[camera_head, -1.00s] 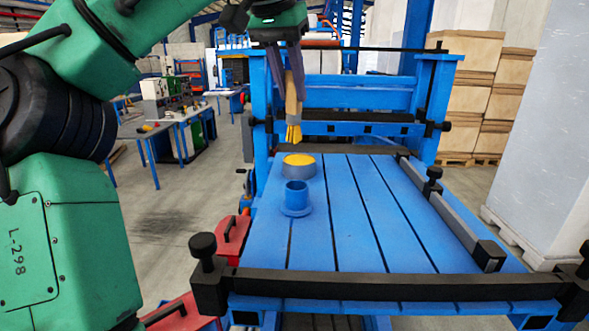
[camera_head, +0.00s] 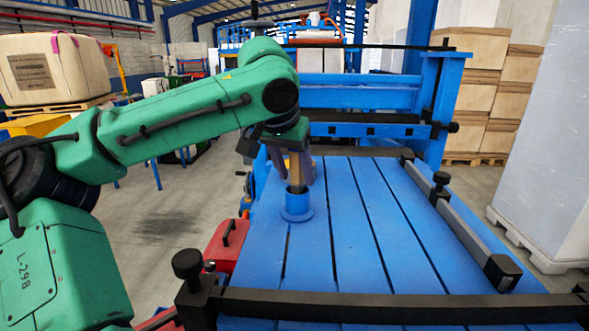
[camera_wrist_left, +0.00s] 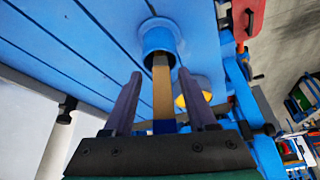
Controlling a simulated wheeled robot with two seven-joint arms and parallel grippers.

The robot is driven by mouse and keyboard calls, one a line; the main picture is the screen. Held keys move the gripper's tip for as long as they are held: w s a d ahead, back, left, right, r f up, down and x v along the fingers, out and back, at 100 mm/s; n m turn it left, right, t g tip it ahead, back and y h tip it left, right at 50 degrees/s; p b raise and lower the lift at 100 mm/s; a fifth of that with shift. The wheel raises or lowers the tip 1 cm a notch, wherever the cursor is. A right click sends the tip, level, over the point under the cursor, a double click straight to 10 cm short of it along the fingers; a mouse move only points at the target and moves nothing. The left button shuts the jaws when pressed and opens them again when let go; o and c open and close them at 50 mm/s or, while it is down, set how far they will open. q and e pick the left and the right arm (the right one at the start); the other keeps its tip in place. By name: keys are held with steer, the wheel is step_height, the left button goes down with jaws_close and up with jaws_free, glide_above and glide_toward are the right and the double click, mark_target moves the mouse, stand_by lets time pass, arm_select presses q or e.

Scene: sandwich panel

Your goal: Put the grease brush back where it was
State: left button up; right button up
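The grease brush (camera_head: 295,171) stands upright with its lower end inside the blue holder cup (camera_head: 297,205) on the blue table. Its wooden handle (camera_wrist_left: 162,92) also shows in the left wrist view, running into the cup (camera_wrist_left: 158,40); its bristles are hidden inside. My left gripper (camera_head: 295,182) is over the cup, with its fingers spread on either side of the handle. In the left wrist view, gaps show between the handle and both fingers (camera_wrist_left: 159,72). My right gripper is in neither view.
The grease tin (camera_wrist_left: 184,101) with yellow grease shows beside the cup in the left wrist view; my gripper hides it in the head view. Black clamp bars edge the slotted blue table (camera_head: 400,260). A red case (camera_head: 228,244) is left of it. The table's middle is clear.

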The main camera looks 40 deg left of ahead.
arm_select(q)
steer(key=shift+w+r, duration=0.1)
steer(key=shift+s+d+r, duration=0.15)
steer(key=shift+s, duration=0.1)
steer(key=b+v, duration=0.1)
steer(key=v, duration=1.1)
steer(key=shift+s, duration=0.35)
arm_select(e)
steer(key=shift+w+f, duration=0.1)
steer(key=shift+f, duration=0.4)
arm_select(q)
steer(key=shift+s+d+r, duration=0.1)
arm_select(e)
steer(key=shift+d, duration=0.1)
